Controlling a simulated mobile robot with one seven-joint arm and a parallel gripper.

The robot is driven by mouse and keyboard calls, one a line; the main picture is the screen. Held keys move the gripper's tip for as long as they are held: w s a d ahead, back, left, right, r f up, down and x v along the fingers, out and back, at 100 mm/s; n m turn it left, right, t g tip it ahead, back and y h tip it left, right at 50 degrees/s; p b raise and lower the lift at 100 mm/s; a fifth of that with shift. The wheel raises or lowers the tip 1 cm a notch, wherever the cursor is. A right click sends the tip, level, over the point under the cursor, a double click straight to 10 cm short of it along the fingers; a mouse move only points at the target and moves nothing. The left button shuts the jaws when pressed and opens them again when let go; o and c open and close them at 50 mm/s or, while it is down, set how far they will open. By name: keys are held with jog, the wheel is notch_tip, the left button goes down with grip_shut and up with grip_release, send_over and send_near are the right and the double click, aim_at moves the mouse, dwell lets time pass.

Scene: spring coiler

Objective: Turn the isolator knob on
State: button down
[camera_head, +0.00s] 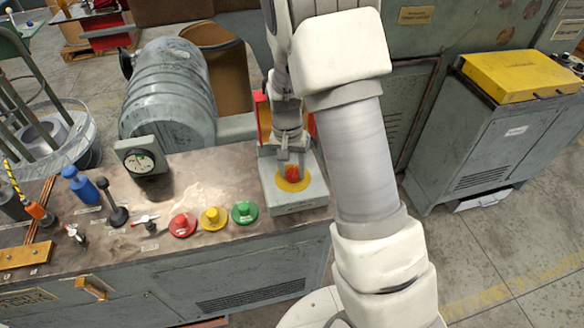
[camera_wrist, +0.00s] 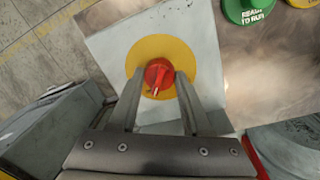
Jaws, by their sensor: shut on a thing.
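The isolator knob (camera_wrist: 158,74) is red and sits on a round yellow plate (camera_wrist: 188,60) on a grey box (camera_wrist: 103,48). In the wrist view my gripper (camera_wrist: 158,84) has one finger on each side of the knob, closed on it. In the head view the knob (camera_head: 293,175) and its yellow plate show on top of the grey box (camera_head: 300,201) at the right end of the bench. My gripper (camera_head: 290,158) reaches down over it there, and its fingers partly hide the knob.
Red (camera_head: 182,225), yellow (camera_head: 213,218) and green (camera_head: 244,212) buttons stand left of the box on the bench. A dial gauge (camera_head: 140,160) and a blue-handled lever (camera_head: 80,185) are farther left. A cabinet with a yellow top (camera_head: 520,75) stands right.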

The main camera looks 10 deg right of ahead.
aim_at(288, 172)
jog(key=shift+m, duration=0.7)
jog(key=shift+c, duration=1.8)
grip_release()
notch_tip(288, 172, up, 17)
jog(key=p, duration=0.2)
jog(key=shift+w+a+r, duration=0.2)
jog(key=shift+w+a, duration=0.15)
jog(key=shift+a, duration=0.1)
